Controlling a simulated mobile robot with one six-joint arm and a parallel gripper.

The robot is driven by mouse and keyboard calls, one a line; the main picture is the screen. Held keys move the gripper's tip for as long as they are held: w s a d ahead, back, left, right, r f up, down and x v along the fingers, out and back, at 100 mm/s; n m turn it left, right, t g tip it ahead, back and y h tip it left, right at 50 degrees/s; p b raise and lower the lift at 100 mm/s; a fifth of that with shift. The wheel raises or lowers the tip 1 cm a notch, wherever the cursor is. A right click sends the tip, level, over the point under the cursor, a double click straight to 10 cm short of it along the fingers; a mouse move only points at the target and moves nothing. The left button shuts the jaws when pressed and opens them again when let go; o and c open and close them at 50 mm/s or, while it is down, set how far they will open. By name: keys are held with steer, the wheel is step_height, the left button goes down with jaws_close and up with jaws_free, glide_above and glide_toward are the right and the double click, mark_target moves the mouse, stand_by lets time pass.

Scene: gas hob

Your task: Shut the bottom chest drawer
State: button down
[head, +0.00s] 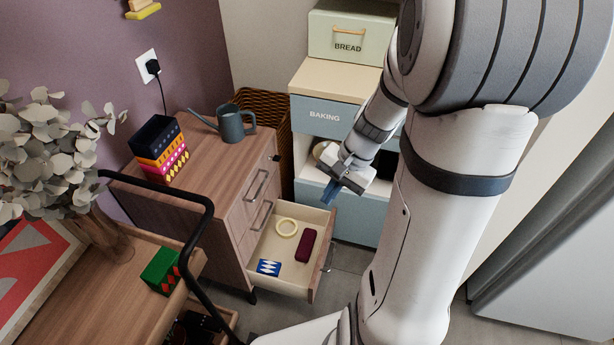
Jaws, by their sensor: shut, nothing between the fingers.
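The wooden chest (226,190) stands left of centre with its drawer fronts facing right. Its bottom drawer (272,284) is pulled well out. Inside it lie a pale yellow ring (287,228), a dark red case (306,245) and a blue-and-white patterned item (268,267). The drawer's bar handle (328,256) shows edge-on on its front. The drawers above it look closed. My gripper (331,194) is shut and empty. In the picture it is above and slightly right of the open drawer's far front corner, apart from it. Its exact height is hard to tell.
A pale cabinet with a blue BAKING drawer (324,117) and a green BREAD box (347,37) stands behind my gripper. A watering can (232,125) and patterned boxes (160,150) sit on the chest. A black rail (205,240) passes in front. Bare floor lies right of the drawer.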

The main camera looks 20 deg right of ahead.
steer(key=w+d+f+m+t+y+b, duration=0.1)
steer(key=d+f+m+b, duration=0.25)
steer(key=f, duration=0.65)
steer(key=w+d+f+m+t+y+b, duration=0.1)
steer(key=d+f+m+y+b, duration=0.3)
steer(key=f, duration=0.7)
steer(key=m+t+h+b, duration=0.2)
steer(key=m+t+b, duration=0.15)
steer(key=m, duration=0.45)
glide_toward(332, 260)
steer(key=shift+g, duration=0.45)
steer(key=w+a+f+b, duration=0.1)
steer(key=a, duration=0.1)
steer(key=w+a+f+b, duration=0.1)
steer(key=w+a+b, duration=0.1)
steer(key=w+a+f+b, duration=0.1)
steer(key=a+b, duration=0.1)
steer(key=shift+w+f, duration=0.15)
steer(key=shift+w, duration=0.15)
steer(key=shift+d, duration=0.1)
